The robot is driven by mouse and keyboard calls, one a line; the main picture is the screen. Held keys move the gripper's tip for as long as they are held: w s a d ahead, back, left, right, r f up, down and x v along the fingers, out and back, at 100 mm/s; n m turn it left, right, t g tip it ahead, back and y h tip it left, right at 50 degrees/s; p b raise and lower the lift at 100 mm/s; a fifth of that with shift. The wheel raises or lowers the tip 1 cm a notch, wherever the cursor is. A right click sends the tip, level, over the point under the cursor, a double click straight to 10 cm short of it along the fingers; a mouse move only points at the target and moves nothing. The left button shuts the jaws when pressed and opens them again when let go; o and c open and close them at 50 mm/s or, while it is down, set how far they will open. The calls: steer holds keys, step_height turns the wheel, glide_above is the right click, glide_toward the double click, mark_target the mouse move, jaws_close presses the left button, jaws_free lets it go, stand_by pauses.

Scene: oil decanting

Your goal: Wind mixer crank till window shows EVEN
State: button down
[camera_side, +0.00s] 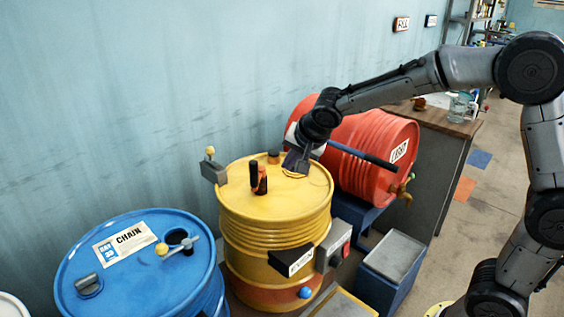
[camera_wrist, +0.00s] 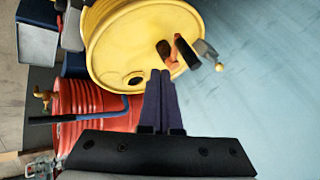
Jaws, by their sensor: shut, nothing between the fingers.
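The yellow drum (camera_side: 235,190) stands upright in the middle of the side view, and its top also shows in the wrist view (camera_wrist: 115,40). On its top stands an upright black handle (camera_side: 254,174) beside an orange-brown piece (camera_side: 263,182); they look like the crank. They also show in the wrist view as a black bar (camera_wrist: 186,52) and an orange piece (camera_wrist: 170,60). A small black label box (camera_side: 290,262) is on the drum's front; its lettering is too small to read. My gripper (camera_side: 293,165) is shut and empty above the drum's far right part, apart from the handle; its fingers (camera_wrist: 158,72) point toward the drum.
A grey bracket with a yellow knob (camera_side: 213,170) is at the drum's left rim. A grey box with a red button (camera_side: 334,248) is on its front right. A red drum (camera_side: 385,140) lies behind right with a blue bar (camera_side: 362,155). A blue drum (camera_side: 135,270) stands left.

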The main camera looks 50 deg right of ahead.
mark_target(254, 176)
steer(key=w+f, duration=0.6)
steer(key=w, duration=0.2)
steer(key=shift+w+f, duration=0.2)
steer(key=shift+f, duration=0.1)
steer(key=shift+a, duration=0.15)
steer(key=shift+w+a+m+g+h, duration=0.3)
steer(key=shift+w+a+m+h, duration=0.5)
steer(key=shift+m, duration=0.3)
steer(key=w+a+m+g+h, duration=0.2)
steer(key=w+a+m, duration=0.1)
steer(key=w+m, duration=0.3)
steer(key=shift+g+h, duration=0.3)
steer(key=shift+w, duration=0.2)
